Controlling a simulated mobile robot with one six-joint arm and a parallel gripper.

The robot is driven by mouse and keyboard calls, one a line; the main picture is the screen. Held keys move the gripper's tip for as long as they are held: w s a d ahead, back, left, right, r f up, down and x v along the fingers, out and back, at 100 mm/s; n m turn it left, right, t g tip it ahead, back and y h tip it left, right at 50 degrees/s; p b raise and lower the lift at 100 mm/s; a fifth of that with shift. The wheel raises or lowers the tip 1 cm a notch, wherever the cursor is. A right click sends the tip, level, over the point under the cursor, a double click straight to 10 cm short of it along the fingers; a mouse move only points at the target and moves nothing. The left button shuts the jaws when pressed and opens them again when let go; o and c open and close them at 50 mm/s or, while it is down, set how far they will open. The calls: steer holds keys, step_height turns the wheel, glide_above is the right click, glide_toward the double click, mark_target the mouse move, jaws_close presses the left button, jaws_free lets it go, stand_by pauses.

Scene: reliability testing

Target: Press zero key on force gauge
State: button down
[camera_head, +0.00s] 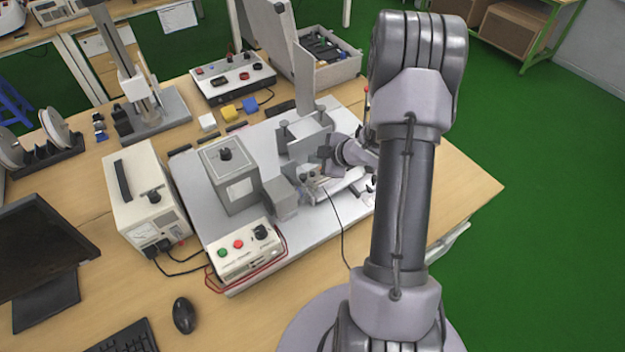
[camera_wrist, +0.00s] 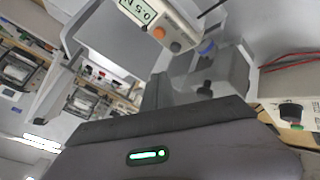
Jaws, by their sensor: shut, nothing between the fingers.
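The force gauge (camera_wrist: 184,30) is a pale box at the top of the wrist view. Its display (camera_wrist: 137,11) appears to read 0.5 N. An orange key (camera_wrist: 159,33) and a grey key (camera_wrist: 176,46) sit beside the display; their labels are too small to read. In the head view my gripper (camera_head: 326,154) is shut and empty, low among the grey fixtures of the test rig. The gauge is hard to make out there. The dark gripper body (camera_wrist: 170,145) fills the bottom of the wrist view. I see no contact with a key.
A grey box with a knob (camera_head: 230,178) and a control box with green and red buttons (camera_head: 243,250) stand left of my gripper. An upright grey plate (camera_head: 303,75) rises behind it. A thin black cable runs along the front. The table's right corner (camera_head: 470,190) is clear.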

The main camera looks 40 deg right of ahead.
mark_target(315, 176)
steer(key=shift+f+b, duration=0.65)
steer(key=shift+f, duration=0.8)
steer(key=shift+f, duration=0.1)
stand_by(0.7)
steer(key=shift+f+b, duration=0.3)
steer(key=shift+b, duration=0.05)
steer(key=shift+f, duration=0.35)
stand_by(0.4)
steer(key=shift+r, duration=0.1)
steer(key=shift+r+p, duration=0.5)
steer(key=shift+r, duration=0.15)
step_height(315, 176, up, 5)
steer(key=p, duration=0.4)
